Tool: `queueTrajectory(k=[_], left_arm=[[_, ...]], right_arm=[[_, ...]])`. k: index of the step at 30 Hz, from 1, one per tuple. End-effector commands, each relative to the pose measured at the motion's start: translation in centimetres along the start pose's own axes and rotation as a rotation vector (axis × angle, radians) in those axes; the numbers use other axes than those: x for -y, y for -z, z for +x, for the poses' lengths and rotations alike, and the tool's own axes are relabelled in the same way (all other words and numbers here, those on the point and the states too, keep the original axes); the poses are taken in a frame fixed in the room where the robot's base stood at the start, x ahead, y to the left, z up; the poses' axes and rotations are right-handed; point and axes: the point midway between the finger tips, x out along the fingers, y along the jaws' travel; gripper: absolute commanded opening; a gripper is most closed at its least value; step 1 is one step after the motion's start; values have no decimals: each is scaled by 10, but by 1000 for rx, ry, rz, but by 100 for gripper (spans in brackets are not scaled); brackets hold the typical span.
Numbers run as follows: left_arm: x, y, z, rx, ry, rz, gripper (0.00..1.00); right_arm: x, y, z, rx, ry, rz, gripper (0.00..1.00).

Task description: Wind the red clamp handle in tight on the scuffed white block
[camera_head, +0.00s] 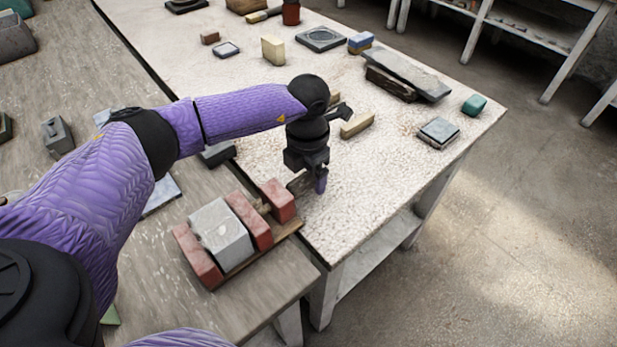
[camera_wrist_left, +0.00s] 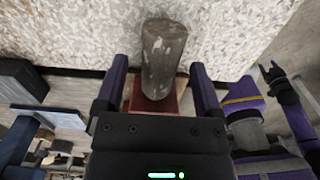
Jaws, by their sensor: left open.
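The clamp has red jaws on a wooden base (camera_head: 289,231), at the front edge of the grey bench. The scuffed white block (camera_head: 221,234) sits between its left red jaw (camera_head: 196,256) and its middle red jaw (camera_head: 249,220). A screw joins the middle jaw to the right red end block (camera_head: 279,201). The handle is a worn grey-brown cylinder (camera_wrist_left: 162,62) with little red showing; a red block (camera_wrist_left: 150,101) lies behind it. My left gripper (camera_head: 318,184) is open, pointing down right of the clamp. In the left wrist view its fingers (camera_wrist_left: 158,92) stand either side of the handle, apart from it.
A whitish plaster-covered table (camera_head: 400,170) adjoins the bench. It carries a tan block (camera_head: 357,125), dark slabs (camera_head: 407,75), a small square box (camera_head: 438,132) and a green block (camera_head: 473,105). A purple arm with black parts shows at the right of the wrist view.

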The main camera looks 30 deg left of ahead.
Motion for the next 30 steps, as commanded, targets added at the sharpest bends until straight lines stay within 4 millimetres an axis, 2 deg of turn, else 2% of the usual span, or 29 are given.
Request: queueTrajectory(k=[1,3,11,23,24,30], left_arm=[[0,0,9,-3,1,-1,86],[0,0,14,-2,0,0,86],[0,0,15,0,0,0,86],[0,0,15,0,0,0,4],[0,0,15,0,0,0,0],[0,0,15,0,15,-2,0]], right_arm=[[-2,-1,4,3,-3,-1,59],[-5,-3,5,6,-8,-1,59],[-10,-2,4,6,-16,-2,59],[-4,1,4,0,-6,2,59],[-3,1,4,0,-5,2,59],[0,1,5,0,0,3,59]])
